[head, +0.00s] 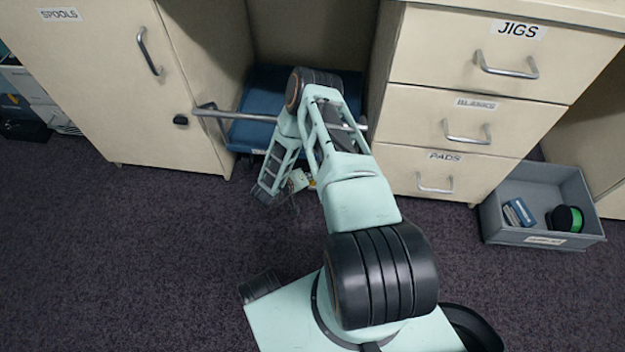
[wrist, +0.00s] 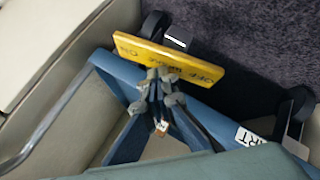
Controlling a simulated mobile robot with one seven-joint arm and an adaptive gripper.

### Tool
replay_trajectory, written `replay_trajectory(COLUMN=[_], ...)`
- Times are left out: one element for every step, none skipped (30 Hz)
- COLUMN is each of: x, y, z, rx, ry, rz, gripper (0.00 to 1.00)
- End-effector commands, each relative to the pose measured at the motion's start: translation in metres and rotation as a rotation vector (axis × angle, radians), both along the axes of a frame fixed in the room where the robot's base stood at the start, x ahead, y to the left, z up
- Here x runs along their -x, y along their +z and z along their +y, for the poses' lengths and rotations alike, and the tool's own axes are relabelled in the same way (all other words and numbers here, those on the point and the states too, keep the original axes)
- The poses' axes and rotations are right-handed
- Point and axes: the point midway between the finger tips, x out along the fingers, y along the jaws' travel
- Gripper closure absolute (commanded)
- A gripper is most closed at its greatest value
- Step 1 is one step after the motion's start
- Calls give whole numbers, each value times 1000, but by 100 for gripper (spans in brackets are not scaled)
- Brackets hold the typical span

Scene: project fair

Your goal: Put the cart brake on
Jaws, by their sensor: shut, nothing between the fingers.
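The blue cart (head: 255,100) stands in the bay between two cabinets, with a metal handle bar (head: 235,115) across its front. In the wrist view the cart's blue edge (wrist: 112,72) carries a partly hidden label (wrist: 255,138). A yellow brake bar (wrist: 190,65) with dark lettering, upside down here and partly legible as OFF and ON, sits low at the cart's front between dark wheels. My gripper (wrist: 160,82) is shut and empty, its fingertips at the middle of the yellow bar's near edge. I cannot tell whether they touch it. In the head view my gripper (head: 297,182) is low in front of the cart.
A cabinet labelled SPOOLS (head: 110,80) stands on the left. A drawer unit labelled JIGS, BLANKS and PADS (head: 480,90) stands on the right. A grey bin (head: 500,225) with small items is on the floor at right. The dark carpet (head: 120,250) is clear at left.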

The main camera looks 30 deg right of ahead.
Motion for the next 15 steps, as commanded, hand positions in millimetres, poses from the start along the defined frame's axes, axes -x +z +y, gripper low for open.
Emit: replay_trajectory(x=[0, 0, 0, 0, 1, 1, 1, 1, 1, 1, 1, 1, 1, 1, 1], y=[-1, -1, -1, -1, -1, -1, -2, -2, -2, -3, -3, -4, -4, -5, -6], z=[-1, -1, -1, -1, -1, -1, -1, -1, -1, -1, -1, -1, -1, -1, -2], rx=[0, 0, 0, 0, 0, 0, 0, 0, -1, -1, -1, -2, -2, -2, -2], ry=[-1, -1, -1, -1, -1, -1, -1, -1, -1, -1, -1, -1, -1, -1, -1], rz=[1, 1, 1, 1, 1, 1, 1, 1, 2, 2, 2, 2, 2, 2, 2], gripper=[100, 100, 100, 100, 100, 100, 100, 100, 100, 100, 100, 100, 100, 100, 100])
